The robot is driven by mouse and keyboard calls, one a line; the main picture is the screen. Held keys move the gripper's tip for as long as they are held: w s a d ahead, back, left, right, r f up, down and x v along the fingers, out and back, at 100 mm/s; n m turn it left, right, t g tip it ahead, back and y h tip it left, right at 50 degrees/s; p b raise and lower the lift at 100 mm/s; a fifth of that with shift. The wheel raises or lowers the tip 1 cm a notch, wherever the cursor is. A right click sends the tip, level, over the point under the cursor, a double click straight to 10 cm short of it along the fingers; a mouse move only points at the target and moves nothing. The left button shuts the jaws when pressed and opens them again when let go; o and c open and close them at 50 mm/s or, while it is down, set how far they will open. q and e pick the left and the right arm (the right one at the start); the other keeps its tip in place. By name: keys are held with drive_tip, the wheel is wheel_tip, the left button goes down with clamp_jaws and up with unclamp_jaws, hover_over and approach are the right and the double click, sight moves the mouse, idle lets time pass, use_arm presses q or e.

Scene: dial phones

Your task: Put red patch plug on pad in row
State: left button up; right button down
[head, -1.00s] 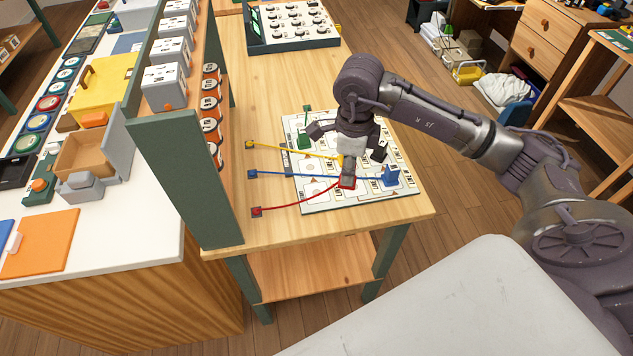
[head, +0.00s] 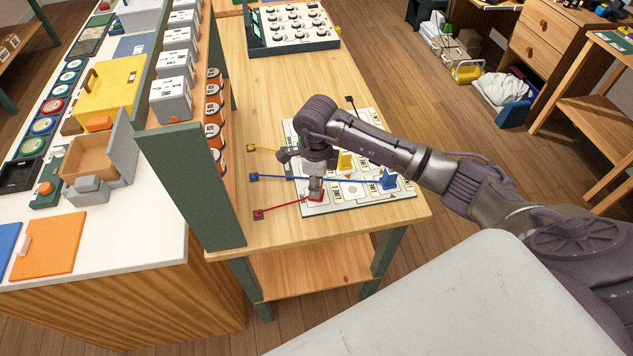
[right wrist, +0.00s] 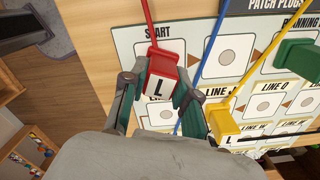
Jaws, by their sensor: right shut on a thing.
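My right gripper (head: 316,192) is shut on the red patch plug (head: 317,198), at the near left part of the white board (head: 345,207). In the right wrist view the red plug (right wrist: 163,68), marked L, sits between both fingers with its red cord running up. It overlaps the START column and a white pad (right wrist: 158,113); I cannot tell whether it touches the board. The yellow plug (head: 345,160) and blue plug (head: 389,180) stand on the board. The green plug (right wrist: 300,62) shows in the right wrist view; my arm hides it in the head view. My left gripper is not in view.
Red (head: 258,214), blue (head: 254,177) and yellow (head: 251,148) cord ends sit on the wooden table (head: 270,85), left of the board. Blue and yellow cords cross the board. A green shelf post (head: 195,185) stands at the left. A panel of knobs (head: 295,25) is at the back.

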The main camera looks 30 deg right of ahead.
drive_tip(key=shift+f, duration=0.2)
drive_tip(key=c, duration=0.9)
unclamp_jaws()
drive_tip(key=shift+r, duration=0.2)
wheel_tip(320, 180, up, 12)
drive_tip(key=shift+r+b, duration=0.1)
drive_tip(key=shift+b, duration=1.15)
drive_tip(key=shift+s, duration=0.1)
